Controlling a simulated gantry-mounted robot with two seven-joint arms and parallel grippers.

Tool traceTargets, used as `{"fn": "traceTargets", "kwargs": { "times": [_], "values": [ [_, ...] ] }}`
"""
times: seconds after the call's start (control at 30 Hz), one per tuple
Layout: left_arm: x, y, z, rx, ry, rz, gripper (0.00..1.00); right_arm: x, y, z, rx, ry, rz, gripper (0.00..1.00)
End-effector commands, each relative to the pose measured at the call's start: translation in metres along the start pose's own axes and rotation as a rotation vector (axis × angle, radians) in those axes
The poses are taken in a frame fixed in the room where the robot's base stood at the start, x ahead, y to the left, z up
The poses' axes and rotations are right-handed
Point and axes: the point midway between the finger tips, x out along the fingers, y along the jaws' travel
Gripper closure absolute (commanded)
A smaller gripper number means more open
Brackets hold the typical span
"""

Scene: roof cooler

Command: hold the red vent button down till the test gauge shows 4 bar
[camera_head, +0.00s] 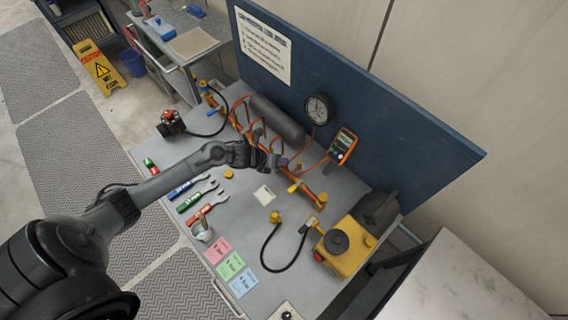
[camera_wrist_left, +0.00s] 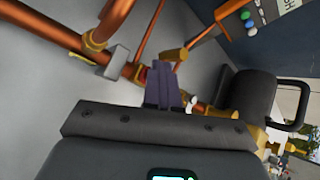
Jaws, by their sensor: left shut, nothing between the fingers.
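My left gripper (camera_head: 278,160) is shut with nothing between its fingers and reaches over the bench to the copper pipework (camera_head: 312,199). In the left wrist view its dark fingers (camera_wrist_left: 161,88) are together, right at a copper pipe (camera_wrist_left: 128,70). A small red part (camera_wrist_left: 143,75), possibly the vent button, shows just beside the fingertips, mostly hidden by them. I cannot tell whether they touch or press it. A round dial gauge (camera_head: 318,108) is on the blue back panel. An orange handheld meter (camera_head: 342,146) is beside it; neither reading is legible. My right gripper is not in view.
The grey bench holds wrenches (camera_head: 193,188), coloured cards (camera_head: 230,266), a yellow pump unit (camera_head: 345,246) with a black hose, and a dark cylinder (camera_head: 277,120) behind the pipes. The blue panel (camera_head: 400,130) bounds the back.

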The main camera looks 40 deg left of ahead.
Motion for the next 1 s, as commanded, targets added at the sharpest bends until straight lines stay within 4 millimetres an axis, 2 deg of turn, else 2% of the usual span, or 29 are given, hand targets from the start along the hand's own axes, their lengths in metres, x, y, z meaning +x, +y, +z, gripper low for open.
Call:
{"fn": "traceTargets", "kwargs": {
  "times": [0.43, 1.0],
  "values": [
    [0.000, 0.001, -0.002, 0.000, 0.004, 0.003, 1.00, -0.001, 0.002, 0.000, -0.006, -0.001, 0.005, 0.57],
    [-0.013, -0.009, 0.008, 0.000, 0.002, 0.001, 1.00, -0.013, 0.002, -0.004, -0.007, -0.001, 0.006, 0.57]
  ]
}}
